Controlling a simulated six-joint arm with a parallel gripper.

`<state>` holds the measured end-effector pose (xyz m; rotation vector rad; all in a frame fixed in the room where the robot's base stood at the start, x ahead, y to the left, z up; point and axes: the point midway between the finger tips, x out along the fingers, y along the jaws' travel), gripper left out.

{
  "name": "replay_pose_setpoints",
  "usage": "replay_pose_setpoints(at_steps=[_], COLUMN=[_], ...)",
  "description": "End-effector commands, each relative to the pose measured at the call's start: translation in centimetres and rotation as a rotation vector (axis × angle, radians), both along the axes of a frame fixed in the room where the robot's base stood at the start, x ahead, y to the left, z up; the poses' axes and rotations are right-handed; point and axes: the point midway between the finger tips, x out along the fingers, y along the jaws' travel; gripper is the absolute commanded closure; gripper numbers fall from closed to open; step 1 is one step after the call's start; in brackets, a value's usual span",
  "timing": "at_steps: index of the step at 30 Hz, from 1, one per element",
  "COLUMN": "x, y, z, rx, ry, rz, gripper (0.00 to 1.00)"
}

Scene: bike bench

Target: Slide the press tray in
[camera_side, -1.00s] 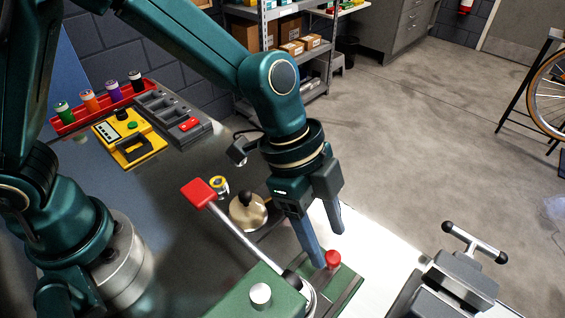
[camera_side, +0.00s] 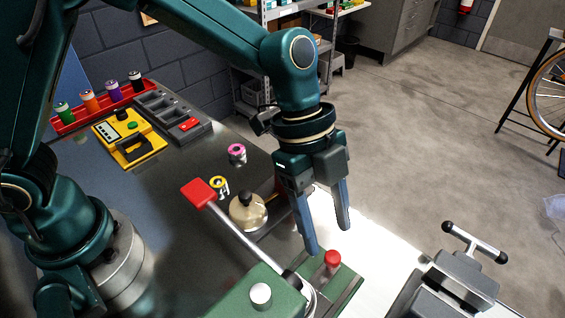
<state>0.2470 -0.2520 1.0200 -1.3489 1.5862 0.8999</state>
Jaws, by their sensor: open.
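My gripper (camera_side: 328,240) is open and empty, pointing down. Its fingers are above and behind the knob in the picture, and the left fingertip looks close to it. I cannot tell whether they touch. The inner part of the tray is hidden by the press body.
A round brass-coloured piece with a black knob (camera_side: 248,212) sits behind the lever. Yellow (camera_side: 219,186) and pink (camera_side: 237,153) spools stand nearby. A grey vise (camera_side: 455,280) is at the lower right. A yellow device (camera_side: 130,138) and a red rack of bottles are far left.

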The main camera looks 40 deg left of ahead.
Motion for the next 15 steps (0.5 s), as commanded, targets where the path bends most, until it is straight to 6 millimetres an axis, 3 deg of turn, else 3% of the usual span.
replay_pose_setpoints(at_steps=[7, 15], x=[-0.3, -0.3], y=[-1.2, -1.4], z=[-2.9, -3.6], rx=[0.003, 0.002], ry=[0.003, 0.0], rz=[0.001, 0.003], gripper=[0.4, 0.4])
